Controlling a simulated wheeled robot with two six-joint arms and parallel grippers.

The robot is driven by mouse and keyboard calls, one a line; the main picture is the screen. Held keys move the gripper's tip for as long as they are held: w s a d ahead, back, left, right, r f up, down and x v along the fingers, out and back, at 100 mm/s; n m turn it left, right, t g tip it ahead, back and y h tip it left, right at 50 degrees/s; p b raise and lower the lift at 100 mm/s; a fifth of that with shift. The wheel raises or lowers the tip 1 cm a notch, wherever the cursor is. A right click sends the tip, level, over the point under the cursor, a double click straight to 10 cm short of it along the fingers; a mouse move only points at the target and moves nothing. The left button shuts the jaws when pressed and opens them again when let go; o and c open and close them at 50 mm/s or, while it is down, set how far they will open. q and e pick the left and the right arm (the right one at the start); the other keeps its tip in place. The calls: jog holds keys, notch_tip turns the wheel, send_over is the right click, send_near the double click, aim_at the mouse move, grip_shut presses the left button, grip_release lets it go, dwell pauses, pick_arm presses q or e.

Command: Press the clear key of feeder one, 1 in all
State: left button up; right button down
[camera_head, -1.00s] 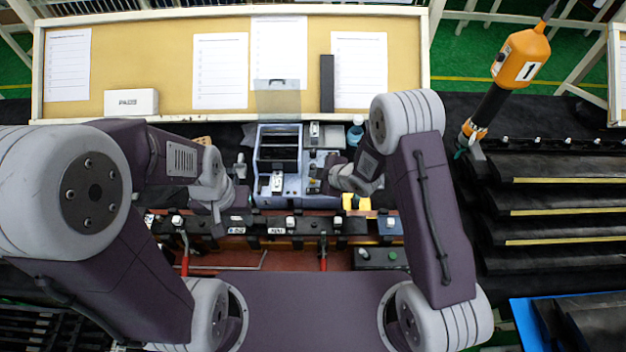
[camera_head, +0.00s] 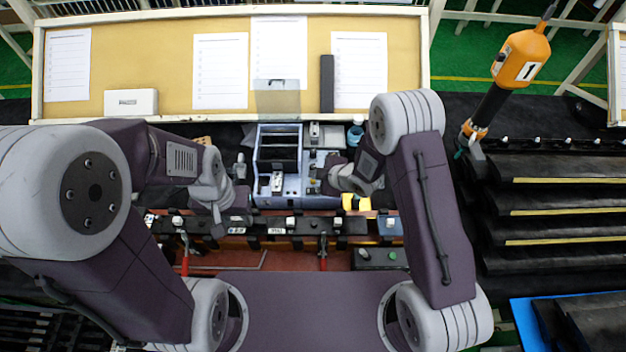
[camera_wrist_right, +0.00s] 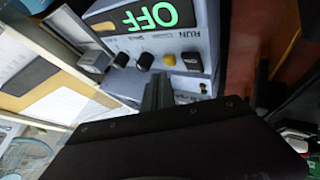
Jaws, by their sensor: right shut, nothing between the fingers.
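The blue-grey feeder unit (camera_head: 262,180) stands at the centre of the bench in the head view. Its panel (camera_wrist_right: 205,30) in the right wrist view has a green OFF display (camera_wrist_right: 150,16), dark knobs, a yellow key (camera_wrist_right: 169,60) and a black key (camera_wrist_right: 192,62) near the word RUN. The other labels are too small to read, so I cannot tell which is the clear key. My right gripper (camera_wrist_right: 158,93) is shut and empty, its tips in front of the panel; contact is not visible. My left gripper (camera_head: 217,225) hangs left of the feeder, its jaws unclear.
A black rail with several clips (camera_head: 290,226) runs in front of the feeder, with red-handled clamps below. A corkboard (camera_head: 220,22) stands behind.

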aim_at(315, 182)
jog(key=shift+f, duration=0.1)
jog(key=shift+f+b, duration=0.3)
jog(key=shift+b, duration=0.2)
jog(key=shift+f+b, duration=0.5)
jog(key=shift+f, duration=0.05)
dwell(0.6)
jog(key=shift+r, duration=0.15)
jog(key=shift+r+p, duration=0.65)
jog(key=shift+r, duration=0.15)
notch_tip(315, 182, up, 5)
jog(key=p, duration=0.4)
jog(key=shift+r, duration=0.1)
dwell(0.6)
